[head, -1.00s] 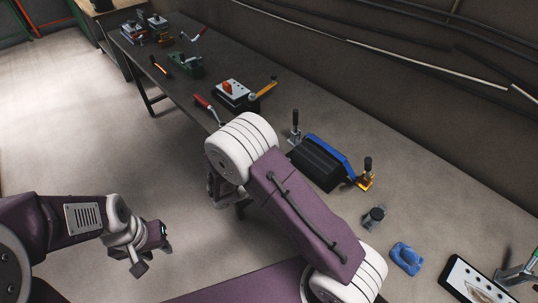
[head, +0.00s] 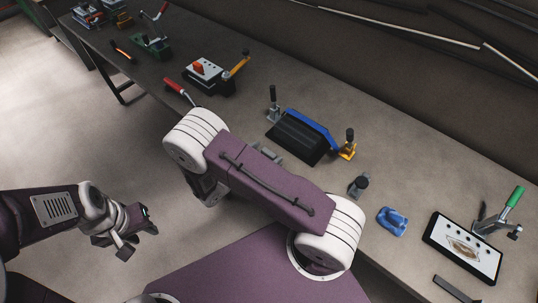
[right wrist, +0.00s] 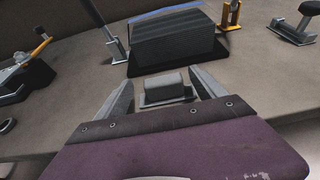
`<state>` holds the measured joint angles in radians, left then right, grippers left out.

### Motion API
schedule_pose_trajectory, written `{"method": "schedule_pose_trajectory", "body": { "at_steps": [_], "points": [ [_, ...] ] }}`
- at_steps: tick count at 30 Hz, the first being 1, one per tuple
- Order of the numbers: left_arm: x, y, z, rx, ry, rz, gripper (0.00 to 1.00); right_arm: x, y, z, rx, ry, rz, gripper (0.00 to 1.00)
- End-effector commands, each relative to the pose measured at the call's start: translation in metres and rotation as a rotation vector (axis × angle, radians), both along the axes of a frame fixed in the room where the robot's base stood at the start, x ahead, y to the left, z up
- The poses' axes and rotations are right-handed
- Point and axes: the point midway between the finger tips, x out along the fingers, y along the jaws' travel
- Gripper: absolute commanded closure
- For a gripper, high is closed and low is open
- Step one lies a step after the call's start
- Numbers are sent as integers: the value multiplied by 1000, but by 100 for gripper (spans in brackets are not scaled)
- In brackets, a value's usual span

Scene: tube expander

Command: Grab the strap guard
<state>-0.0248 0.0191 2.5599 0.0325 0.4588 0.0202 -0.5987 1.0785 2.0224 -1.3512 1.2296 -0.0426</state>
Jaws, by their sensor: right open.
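No label shows which thing is the strap guard. A small grey block (right wrist: 165,84) on a flat grey base stands between the spread fingers of my right gripper (right wrist: 164,92) in the right wrist view. The fingers are open, with visible gaps beside the block. Just beyond it is a ribbed black block (right wrist: 175,42), seen in the head view (head: 298,139) with a blue panel (head: 315,126) along its back. My right gripper is mostly hidden behind my arm in the head view. My left gripper (head: 137,238) hangs over the floor, away from the bench, its jaw opening unclear.
On the bench (head: 400,170), an orange-based clamp (head: 347,146) and a grey clamp (head: 273,106) flank the black block. To the right are a dark-knobbed piece (head: 359,185), a blue lump (head: 393,222) and a black-edged white board (head: 463,249). A wall runs behind.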

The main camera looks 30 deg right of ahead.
Motion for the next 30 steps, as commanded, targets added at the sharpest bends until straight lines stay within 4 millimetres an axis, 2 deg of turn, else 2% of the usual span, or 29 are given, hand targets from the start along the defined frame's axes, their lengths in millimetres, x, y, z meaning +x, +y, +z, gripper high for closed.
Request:
{"method": "schedule_pose_trajectory", "body": {
  "at_steps": [9, 17, 24, 30],
  "points": [
    [0, 0, 10, 0, 0, 0, 64, 13, -43, -16, -1, 1, -4, 20],
    [0, 0, 10, 0, 0, 0, 64, 15, -46, -19, 0, -1, 0, 20],
    [0, 0, 10, 0, 0, 0, 64, 15, -46, -18, 0, -1, -1, 86],
    [0, 0, 10, 0, 0, 0, 64, 15, -45, -18, 1, 0, -1, 86]
  ]
}}
